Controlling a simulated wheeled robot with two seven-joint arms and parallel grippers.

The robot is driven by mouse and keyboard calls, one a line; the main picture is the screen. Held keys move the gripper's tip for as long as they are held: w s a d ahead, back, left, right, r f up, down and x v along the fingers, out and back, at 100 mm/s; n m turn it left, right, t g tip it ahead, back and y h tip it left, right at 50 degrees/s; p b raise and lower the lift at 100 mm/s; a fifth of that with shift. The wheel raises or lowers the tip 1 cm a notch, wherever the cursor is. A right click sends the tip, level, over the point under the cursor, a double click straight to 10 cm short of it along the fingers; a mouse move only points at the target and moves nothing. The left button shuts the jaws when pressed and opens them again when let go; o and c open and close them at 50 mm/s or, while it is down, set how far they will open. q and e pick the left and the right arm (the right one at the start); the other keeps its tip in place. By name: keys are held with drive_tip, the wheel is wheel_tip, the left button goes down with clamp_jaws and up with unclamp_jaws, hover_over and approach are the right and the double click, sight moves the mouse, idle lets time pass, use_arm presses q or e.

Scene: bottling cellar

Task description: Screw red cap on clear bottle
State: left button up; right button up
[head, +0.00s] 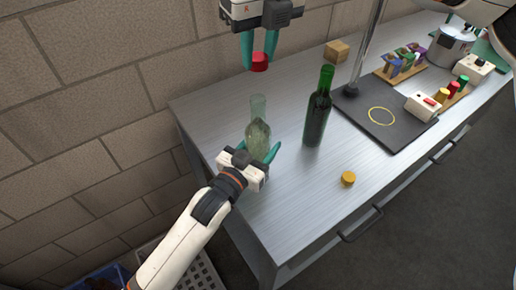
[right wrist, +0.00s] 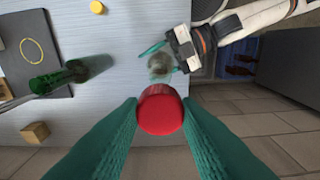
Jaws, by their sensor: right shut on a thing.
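The red cap (head: 259,62) is held between the fingertips of my right gripper (head: 259,58), above the table and above the clear bottle. In the right wrist view the red cap (right wrist: 160,110) sits between both teal fingers. The clear bottle (head: 258,132) stands upright on the metal table, its neck bare. My left gripper (head: 258,154) is low at the bottle, with one finger on each side of it. Whether those fingers press on the glass I cannot tell. In the right wrist view the bottle (right wrist: 160,66) shows from above, beyond the cap.
A dark green bottle (head: 317,110) stands to the right of the clear one. A yellow cap (head: 348,178) lies near the front edge. A black base plate (head: 385,115) with a post, a wooden block (head: 337,51) and a control box (head: 422,106) stand farther right.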

use_arm(q)
drive_tip(key=c, duration=0.8)
use_arm(e)
hover_over(258, 98)
drive_tip(key=shift+s+d+f, duration=0.1)
drive_tip(key=shift+f, duration=2.4)
drive_tip(key=shift+f, duration=0.85)
drive_tip(key=shift+f, duration=0.55)
